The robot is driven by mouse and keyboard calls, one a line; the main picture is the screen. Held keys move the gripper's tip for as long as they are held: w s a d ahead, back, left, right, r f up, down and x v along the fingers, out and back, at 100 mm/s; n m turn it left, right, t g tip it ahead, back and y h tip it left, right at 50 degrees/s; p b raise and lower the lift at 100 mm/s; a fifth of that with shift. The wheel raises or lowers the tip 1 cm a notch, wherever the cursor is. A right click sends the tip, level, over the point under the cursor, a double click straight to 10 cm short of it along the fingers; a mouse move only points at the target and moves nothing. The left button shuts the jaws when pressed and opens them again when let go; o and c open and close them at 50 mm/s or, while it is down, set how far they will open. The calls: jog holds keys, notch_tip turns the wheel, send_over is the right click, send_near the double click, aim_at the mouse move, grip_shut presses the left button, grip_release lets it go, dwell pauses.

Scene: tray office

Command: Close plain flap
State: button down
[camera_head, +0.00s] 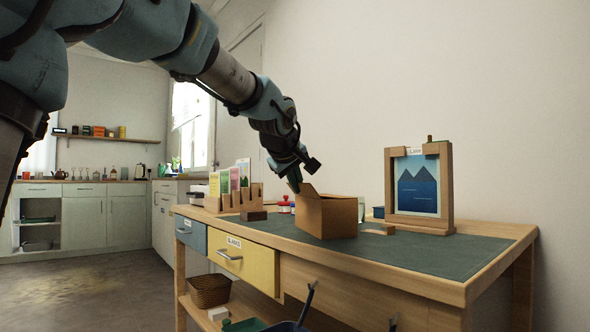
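A brown cardboard box (327,218) stands on the dark green mat of the wooden desk. A flap (309,191) sticks up at its left side, tilted. I cannot tell whether this flap is plain or marked, and the box's other flaps are not clear. My gripper (300,178) points down just above the left part of the box, close to the raised flap. I cannot tell whether it touches the flap or how far apart its fingers are. No held object shows.
A wooden frame (446,190) with a mountain picture stands right of the box. A card rack (233,200) and a small brown block (254,215) are to its left. A glass (361,209) and a flat wooden piece (378,229) lie close by. The mat's front right (440,254) is clear.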

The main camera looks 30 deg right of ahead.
aim_at(302, 196)
jog(key=m+y+p, duration=0.1)
jog(key=p, duration=0.1)
jog(key=d+r+m+y+p, duration=0.1)
jog(key=y+p, duration=0.1)
jog(key=d+y+p, duration=0.1)
jog(key=y+p, duration=0.1)
jog(key=shift+s+d+r+m, duration=0.15)
jog(key=shift+s+m, duration=0.1)
jog(key=shift+m, duration=0.15)
jog(key=d+m+y+p, duration=0.1)
jog(key=y+p, duration=0.1)
jog(key=p, duration=0.1)
jog(key=d+m+t+y+p, duration=0.1)
jog(key=y+p, duration=0.1)
jog(key=p, duration=0.2)
jog(key=f+m+t+y+p, duration=0.1)
jog(key=y+p, duration=0.1)
jog(key=p, duration=0.1)
jog(key=shift+s+d+m+y+p, duration=0.3)
jog(key=shift+d+m+p, duration=0.1)
jog(key=m+y+p, duration=0.1)
jog(key=f+t+y+p, duration=0.1)
jog(key=p, duration=0.1)
jog(key=shift+d+f+m+t+y+p, duration=0.2)
jog(key=shift+d+m+t+y+p, duration=0.1)
jog(key=shift+d+m, duration=0.1)
jog(key=shift+f, duration=0.1)
jog(key=c, duration=1.5)
grip_release()
jog(key=shift+c, duration=0.2)
